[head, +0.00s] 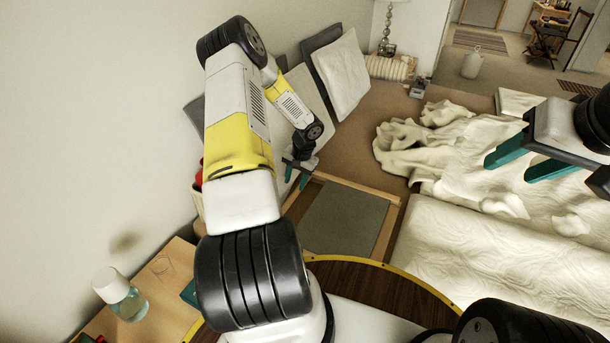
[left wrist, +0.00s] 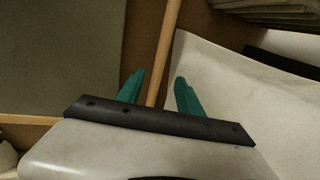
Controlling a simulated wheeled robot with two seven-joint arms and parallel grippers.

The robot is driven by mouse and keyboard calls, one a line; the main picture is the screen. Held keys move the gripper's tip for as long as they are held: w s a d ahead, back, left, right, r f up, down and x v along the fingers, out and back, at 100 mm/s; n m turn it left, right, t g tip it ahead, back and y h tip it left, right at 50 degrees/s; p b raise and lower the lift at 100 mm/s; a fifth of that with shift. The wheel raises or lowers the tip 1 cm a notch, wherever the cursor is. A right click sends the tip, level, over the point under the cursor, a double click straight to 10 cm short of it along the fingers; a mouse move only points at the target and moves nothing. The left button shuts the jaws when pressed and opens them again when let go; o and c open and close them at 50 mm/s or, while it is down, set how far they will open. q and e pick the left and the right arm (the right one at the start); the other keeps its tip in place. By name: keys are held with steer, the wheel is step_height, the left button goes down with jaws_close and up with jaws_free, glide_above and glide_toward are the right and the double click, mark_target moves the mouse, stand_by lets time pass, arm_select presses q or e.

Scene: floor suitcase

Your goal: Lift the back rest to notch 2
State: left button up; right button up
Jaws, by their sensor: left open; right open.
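The back rest looks to be the wooden frame (head: 388,232) with a grey panel (head: 345,218), low in the middle of the head view. My left gripper (head: 295,180) is open at the frame's far left corner, fingers pointing down. In the left wrist view, a wooden bar (left wrist: 168,50) passes between the teal fingers of my left gripper (left wrist: 160,90), nearer the left one. The grey panel (left wrist: 60,55) lies left of the bar. I cannot tell how deep the bar sits between the fingers. My right gripper (head: 528,165) is open and empty above the bed. The notches are not visible.
A pale cushion (head: 341,73) and pale boards lean on the wall behind the left gripper. A rumpled white blanket (head: 450,150) covers the bed at right. A side table with a glass lamp (head: 122,295) stands at lower left. A round yellow-edged wooden surface (head: 395,288) is nearest.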

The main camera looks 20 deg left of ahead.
mark_target(291, 198)
arm_select(q)
steer(key=x, duration=0.9)
steer(key=shift+d, duration=0.1)
steer(key=shift+s, duration=0.1)
steer(key=shift+c, duration=0.4)
jaws_close()
steer(key=shift+r, duration=0.1)
stand_by(0.7)
